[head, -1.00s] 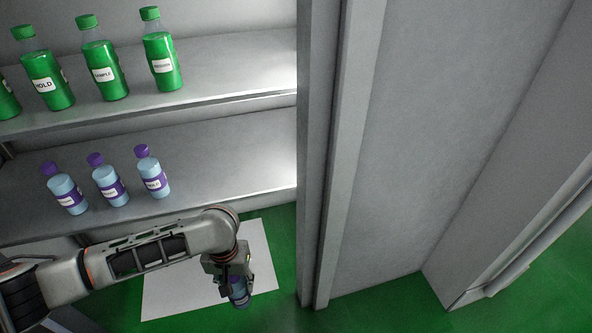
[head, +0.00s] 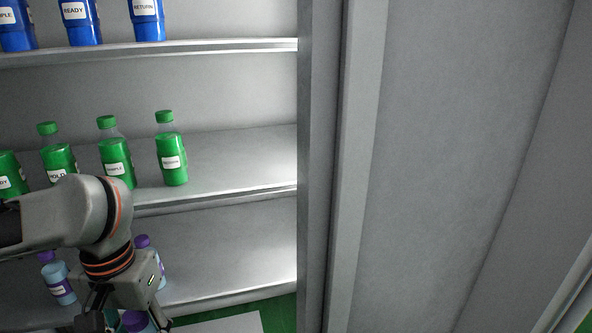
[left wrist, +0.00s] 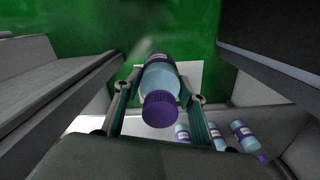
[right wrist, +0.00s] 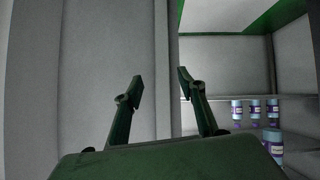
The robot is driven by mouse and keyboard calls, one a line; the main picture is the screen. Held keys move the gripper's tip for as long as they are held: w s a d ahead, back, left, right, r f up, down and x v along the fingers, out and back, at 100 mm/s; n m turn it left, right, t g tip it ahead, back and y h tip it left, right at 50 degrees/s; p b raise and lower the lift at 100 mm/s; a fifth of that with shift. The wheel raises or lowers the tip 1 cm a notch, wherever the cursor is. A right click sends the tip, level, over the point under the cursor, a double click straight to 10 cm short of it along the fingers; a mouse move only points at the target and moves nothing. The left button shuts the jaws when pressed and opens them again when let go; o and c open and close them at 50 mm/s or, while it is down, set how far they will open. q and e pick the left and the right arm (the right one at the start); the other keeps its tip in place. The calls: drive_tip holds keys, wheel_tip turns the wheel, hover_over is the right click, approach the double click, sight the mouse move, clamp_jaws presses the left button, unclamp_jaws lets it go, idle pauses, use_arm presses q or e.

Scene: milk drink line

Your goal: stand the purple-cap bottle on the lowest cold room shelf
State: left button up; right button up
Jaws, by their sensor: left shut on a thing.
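The purple-cap bottle (left wrist: 160,85), light blue with a purple cap, is held between the fingers of my left gripper (left wrist: 157,92), its cap towards the wrist camera. In the head view my left gripper (head: 126,318) is at the bottom edge, in front of the lowest visible shelf (head: 225,255); only the top of the held bottle (head: 136,321) shows there. Similar purple-cap bottles (head: 60,283) stand on that shelf, partly hidden by my left arm. My right gripper (right wrist: 157,88) is open and empty, facing grey panels.
Green bottles (head: 172,160) stand on the shelf above, and blue bottles (head: 82,25) higher still. The lowest shelf is bare right of its bottles, up to a grey upright (head: 316,200). A white sheet (head: 235,323) lies on the green floor below.

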sight(134, 317)
use_arm(q)
wheel_tip(134, 317, up, 5)
drive_tip(key=p, duration=0.2)
drive_tip(key=shift+s+d+f+p, duration=0.1)
drive_tip(key=shift+p, duration=0.25)
drive_tip(key=r+p, duration=0.2)
drive_tip(key=p, duration=0.1)
drive_tip(key=s+r+p, duration=0.1)
drive_tip(key=r+p, duration=0.2)
drive_tip(key=shift+s+r+p, duration=0.25)
drive_tip(key=shift+p, duration=0.4)
drive_tip(key=shift+s+r+p, duration=0.1)
drive_tip(key=shift+s+p, duration=0.05)
drive_tip(key=shift+p, duration=0.4)
drive_tip(key=shift+s+p, duration=0.15)
drive_tip(key=shift+p, duration=0.45)
drive_tip(key=shift+f, duration=0.25)
use_arm(e)
drive_tip(key=shift+m, duration=0.4)
drive_tip(key=r, duration=0.1)
drive_tip(key=s+r, duration=0.1)
drive_tip(key=r, duration=0.1)
drive_tip(key=s+r, duration=0.1)
drive_tip(key=r, duration=0.1)
drive_tip(key=shift+d, duration=0.25)
use_arm(q)
drive_tip(key=shift+s, duration=0.1)
use_arm(e)
drive_tip(key=shift+f, duration=0.1)
